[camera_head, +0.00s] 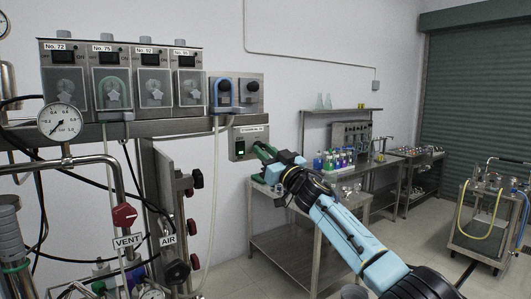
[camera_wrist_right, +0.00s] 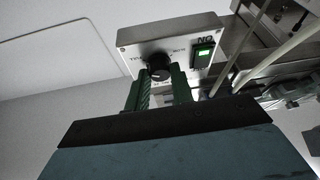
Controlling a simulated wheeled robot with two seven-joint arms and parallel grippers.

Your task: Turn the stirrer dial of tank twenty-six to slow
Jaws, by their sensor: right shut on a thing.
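The stirrer control box (camera_head: 238,146) is a small metal box under the right end of the shelf, with a lit green switch on its left side. Its label is too small to read surely. My right gripper (camera_head: 264,149) reaches it from the right, and its green fingers cover the dial there. In the right wrist view the box (camera_wrist_right: 130,40) shows a black round dial (camera_wrist_right: 159,67) with marks around it. My right gripper (camera_wrist_right: 160,80) has one finger on each side of the dial and is shut on it. The dial's pointer setting is not readable. My left gripper is not in view.
Several numbered pump units (camera_head: 118,75) stand on the shelf at left, with a gauge (camera_head: 60,122), pipes and dark hoses below. A steel table (camera_head: 290,236) stands behind my right arm. A cart (camera_head: 480,225) stands at far right. Open floor lies between.

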